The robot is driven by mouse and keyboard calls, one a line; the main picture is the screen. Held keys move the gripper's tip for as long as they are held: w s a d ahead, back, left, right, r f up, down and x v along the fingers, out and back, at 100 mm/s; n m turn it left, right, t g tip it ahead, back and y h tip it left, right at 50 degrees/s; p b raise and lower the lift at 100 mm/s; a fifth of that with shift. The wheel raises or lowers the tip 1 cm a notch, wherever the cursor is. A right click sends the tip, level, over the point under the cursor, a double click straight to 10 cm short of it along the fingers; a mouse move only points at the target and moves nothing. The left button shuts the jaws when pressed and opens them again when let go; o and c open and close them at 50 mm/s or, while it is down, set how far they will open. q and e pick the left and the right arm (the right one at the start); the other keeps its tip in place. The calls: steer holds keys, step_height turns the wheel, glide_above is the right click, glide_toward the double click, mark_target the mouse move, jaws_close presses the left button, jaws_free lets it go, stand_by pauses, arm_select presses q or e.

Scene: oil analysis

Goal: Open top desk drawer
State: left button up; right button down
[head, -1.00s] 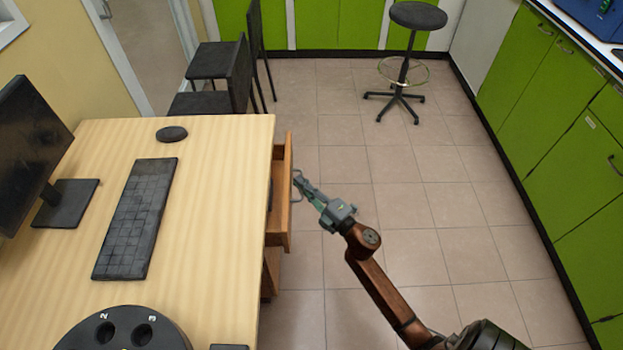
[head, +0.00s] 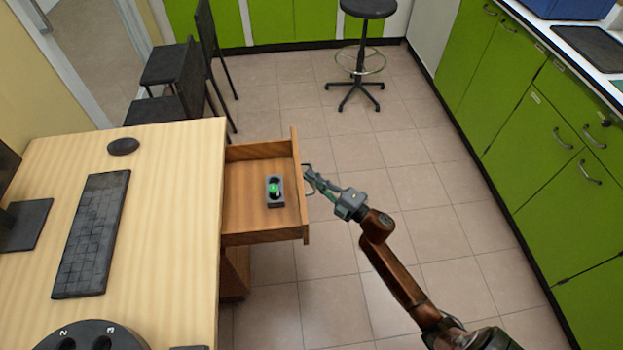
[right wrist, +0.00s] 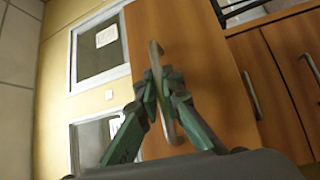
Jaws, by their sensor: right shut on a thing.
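The top desk drawer (head: 262,215) is pulled well out from the right side of the desk (head: 165,200). Its wooden inside shows, with a small dark box (head: 275,198) bearing a green top lying in it. My right gripper (head: 309,180) is at the outer face of the drawer front. In the right wrist view the right gripper (right wrist: 158,88) is shut on the drawer's metal handle (right wrist: 163,110), with the wooden drawer front behind it. My left gripper is in neither view.
A keyboard (head: 92,235), a mouse (head: 123,146) and a round dark holder (head: 95,336) are on the desk. Chairs (head: 180,90) stand behind it, and a stool (head: 366,8) stands farther back. Green cabinets (head: 545,140) line the right. Tiled floor between is clear.

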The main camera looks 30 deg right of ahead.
steer(key=shift+d+f, duration=0.1)
steer(key=c, duration=2.4)
jaws_free()
steer(key=shift+s, duration=0.15)
steer(key=v, duration=1.1)
steer(key=shift+s+d, duration=0.2)
steer(key=shift+s, duration=0.15)
